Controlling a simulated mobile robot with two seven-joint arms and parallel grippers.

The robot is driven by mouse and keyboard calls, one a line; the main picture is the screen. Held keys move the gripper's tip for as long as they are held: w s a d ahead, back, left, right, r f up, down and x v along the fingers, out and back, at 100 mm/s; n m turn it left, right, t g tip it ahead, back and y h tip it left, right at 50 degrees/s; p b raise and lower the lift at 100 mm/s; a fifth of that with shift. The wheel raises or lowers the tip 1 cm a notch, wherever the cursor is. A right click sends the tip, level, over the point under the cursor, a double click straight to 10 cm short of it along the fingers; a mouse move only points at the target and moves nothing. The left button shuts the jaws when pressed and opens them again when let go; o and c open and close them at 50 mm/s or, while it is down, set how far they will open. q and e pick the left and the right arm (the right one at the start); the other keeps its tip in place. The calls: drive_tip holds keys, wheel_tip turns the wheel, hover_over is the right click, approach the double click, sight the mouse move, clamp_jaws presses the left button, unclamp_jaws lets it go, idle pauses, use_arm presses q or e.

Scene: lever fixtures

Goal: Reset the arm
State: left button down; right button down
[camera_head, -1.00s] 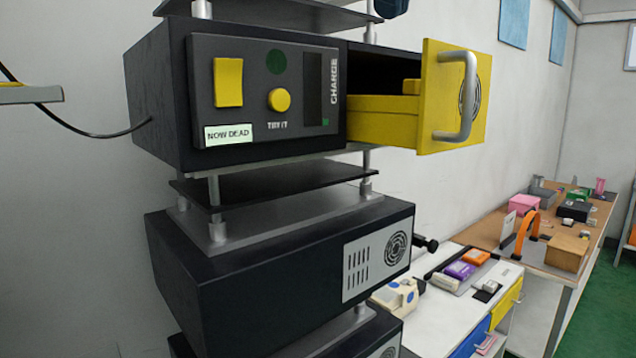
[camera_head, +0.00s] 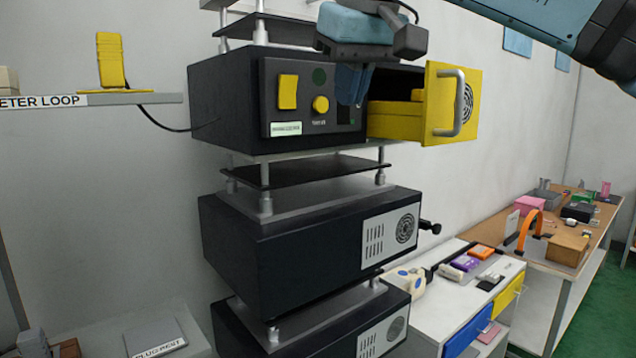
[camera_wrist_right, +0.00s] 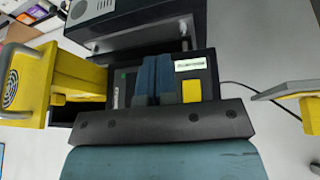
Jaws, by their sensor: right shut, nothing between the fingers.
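My right gripper (camera_head: 350,98) is in the head view, with its blue fingers pointing down and shut with nothing between them. It hangs in front of the right part of a black unit's control panel (camera_head: 290,85) and hides part of it. Its fingers also show in the right wrist view (camera_wrist_right: 152,62), over the panel. The panel has a yellow rocker (camera_head: 288,92), a round yellow button (camera_head: 321,104) and a dark green disc (camera_head: 319,76). A yellow drawer (camera_head: 437,112) with a grey handle stands open on the unit's right. My left gripper is out of view.
More black units (camera_head: 290,238) stand stacked below. A shelf (camera_head: 130,98) at left carries a yellow device (camera_head: 110,62); a black cable runs from near it to the unit. A white cabinet (camera_head: 452,310) and a wooden bench (camera_head: 585,240) stand at right.

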drive_tip(key=s+a+f+m+g+y, duration=0.1)
drive_tip(key=a+f+m+g+y, duration=0.4)
drive_tip(key=f, duration=0.3)
drive_tip(key=s+a+f+m+g+y, duration=0.2)
drive_tip(key=a+f+m+g+y, duration=0.1)
drive_tip(key=f+m+y, duration=0.4)
drive_tip(key=s+a+f+m+g+y, duration=0.1)
drive_tip(key=a+f+m+g+y, duration=0.3)
drive_tip(key=f, duration=0.5)
drive_tip(key=d+f+n+t+h, duration=0.2)
drive_tip(key=d+f+n+t, duration=0.3)
drive_tip(key=f+n+t, duration=0.4)
drive_tip(key=d+f+n+t+h, duration=0.2)
drive_tip(key=d+f+n+t, duration=0.4)
drive_tip(key=f+n+t, duration=0.35)
drive_tip(key=d+f+n+t+h, duration=0.3)
drive_tip(key=d+f+n+t, duration=0.3)
drive_tip(key=f+n, duration=0.45)
drive_tip(key=s+d+f+m+g+h, duration=0.3)
drive_tip(key=s+d+f+m, duration=0.2)
drive_tip(key=s+f+m, duration=0.3)
drive_tip(key=s+d+f+m+g+h, duration=0.3)
drive_tip(key=s+d+f+m, duration=0.3)
drive_tip(key=s+f, duration=0.6)
wheel_tip(320, 180, down, 4)
drive_tip(key=shift+r+m+h, duration=0.1)
drive_tip(key=shift+m+h, duration=0.7)
drive_tip(key=shift+m, duration=0.2)
